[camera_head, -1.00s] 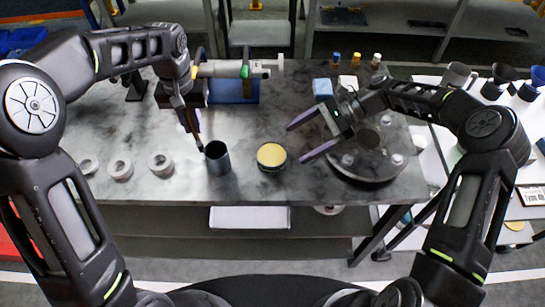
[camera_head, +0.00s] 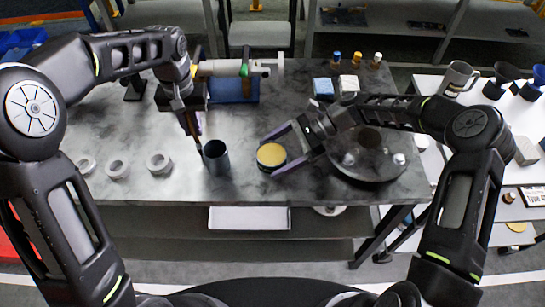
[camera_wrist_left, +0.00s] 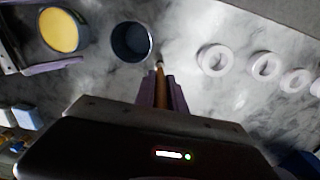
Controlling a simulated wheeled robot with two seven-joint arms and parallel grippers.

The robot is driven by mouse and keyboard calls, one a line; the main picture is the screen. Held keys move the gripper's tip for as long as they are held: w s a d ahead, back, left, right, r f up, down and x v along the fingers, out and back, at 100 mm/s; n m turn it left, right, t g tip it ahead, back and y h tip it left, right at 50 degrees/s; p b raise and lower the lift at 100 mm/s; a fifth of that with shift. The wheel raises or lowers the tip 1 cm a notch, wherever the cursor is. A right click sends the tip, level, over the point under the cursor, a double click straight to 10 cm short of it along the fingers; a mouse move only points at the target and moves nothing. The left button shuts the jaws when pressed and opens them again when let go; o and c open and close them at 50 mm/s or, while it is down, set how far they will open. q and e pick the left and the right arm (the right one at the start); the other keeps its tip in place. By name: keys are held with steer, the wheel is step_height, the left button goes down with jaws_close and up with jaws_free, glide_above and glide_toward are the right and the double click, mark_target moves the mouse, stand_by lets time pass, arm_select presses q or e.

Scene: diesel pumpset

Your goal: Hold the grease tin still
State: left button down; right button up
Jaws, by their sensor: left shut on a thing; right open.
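The grease tin (camera_head: 271,157) is a short dark round tin with yellow grease filling its top. It stands upright on the grey marbled table and also shows in the left wrist view (camera_wrist_left: 62,31). My right gripper (camera_head: 275,154) is open, with its purple fingers on either side of the tin; I cannot tell whether they touch it. My left gripper (camera_head: 191,125) is shut on a thin brown stick-like tool with a pale tip (camera_wrist_left: 159,71), likely a brush. The tip points down beside a dark open cup (camera_head: 216,160), left of the tin.
Several white rings (camera_head: 117,167) lie on the left of the table (camera_head: 240,188). A round dark flanged disc (camera_head: 372,172) lies under my right forearm. Blue and white blocks (camera_head: 323,87) and small capped bottles (camera_head: 356,59) stand behind. A pump-like fixture (camera_head: 235,85) is at the back.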

steer(key=shift+c, duration=0.3)
steer(key=shift+o, duration=0.2)
stand_by(0.4)
steer(key=shift+c, duration=0.2)
steer(key=c, duration=1.6)
steer(key=shift+o, duration=0.2)
